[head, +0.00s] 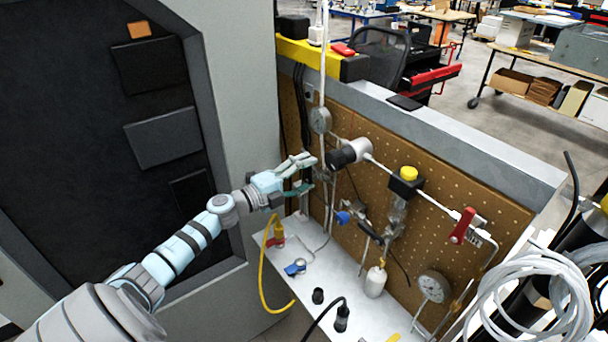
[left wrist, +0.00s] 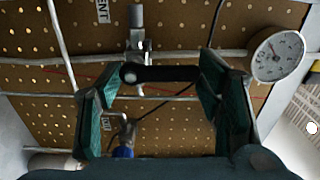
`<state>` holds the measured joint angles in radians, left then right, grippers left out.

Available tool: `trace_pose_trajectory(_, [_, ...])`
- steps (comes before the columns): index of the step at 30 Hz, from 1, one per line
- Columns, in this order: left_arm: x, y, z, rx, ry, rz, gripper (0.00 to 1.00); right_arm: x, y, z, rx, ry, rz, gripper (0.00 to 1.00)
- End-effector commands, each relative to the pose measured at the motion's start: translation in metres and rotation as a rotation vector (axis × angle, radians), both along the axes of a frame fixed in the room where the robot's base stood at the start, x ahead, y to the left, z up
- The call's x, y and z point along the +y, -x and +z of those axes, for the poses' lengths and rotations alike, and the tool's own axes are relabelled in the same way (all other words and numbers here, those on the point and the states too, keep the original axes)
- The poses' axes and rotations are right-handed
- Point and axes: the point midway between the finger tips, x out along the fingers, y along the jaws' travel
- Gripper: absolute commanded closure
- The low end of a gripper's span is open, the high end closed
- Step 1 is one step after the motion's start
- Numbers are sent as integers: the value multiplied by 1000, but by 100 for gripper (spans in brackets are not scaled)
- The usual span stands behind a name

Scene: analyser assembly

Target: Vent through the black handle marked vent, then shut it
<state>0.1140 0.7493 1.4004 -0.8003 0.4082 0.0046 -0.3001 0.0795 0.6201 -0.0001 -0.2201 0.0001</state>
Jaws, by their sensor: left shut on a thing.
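My left gripper (head: 308,174) is at the pegboard, to the left of the grey-and-black cylinder. The left wrist view shows its two teal fingers (left wrist: 155,82) on either side of a black handle (left wrist: 165,73). The handle lies roughly crosswise in that picture, joined to a metal valve fitting (left wrist: 137,45). The gripper is shut on the handle, with the fingers near its two ends. A white label (left wrist: 103,11) ending in "ENT" is partly visible beside the fitting. In the head view the fingers mostly hide the handle. My right gripper is not in view.
A dial gauge (left wrist: 278,55) is close to the right finger. The pegboard (head: 455,195) carries a red lever (head: 463,226), a yellow-topped valve (head: 408,174) and another gauge (head: 432,287). The white shelf (head: 335,275) below holds loose fittings and a yellow hose (head: 264,270).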

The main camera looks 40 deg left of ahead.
Motion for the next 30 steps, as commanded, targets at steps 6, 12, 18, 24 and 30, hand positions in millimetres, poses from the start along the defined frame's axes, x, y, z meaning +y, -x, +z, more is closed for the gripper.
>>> trace_pose_trajectory(6, [-1, 1, -1, -11, -43, 0, 68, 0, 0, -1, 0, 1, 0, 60])
trace_pose_trajectory(12, [-1, 1, -1, -13, -51, -1, 68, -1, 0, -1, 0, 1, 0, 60])
trace_pose_trajectory(18, [-1, 1, -1, -13, -50, -1, 68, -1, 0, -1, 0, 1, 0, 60])
trace_pose_trajectory(24, [-1, 1, -1, -13, -49, 0, 19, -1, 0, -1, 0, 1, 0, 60])
trace_pose_trajectory(30, [-1, 1, -1, -13, -48, 0, 19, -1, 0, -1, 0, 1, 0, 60])
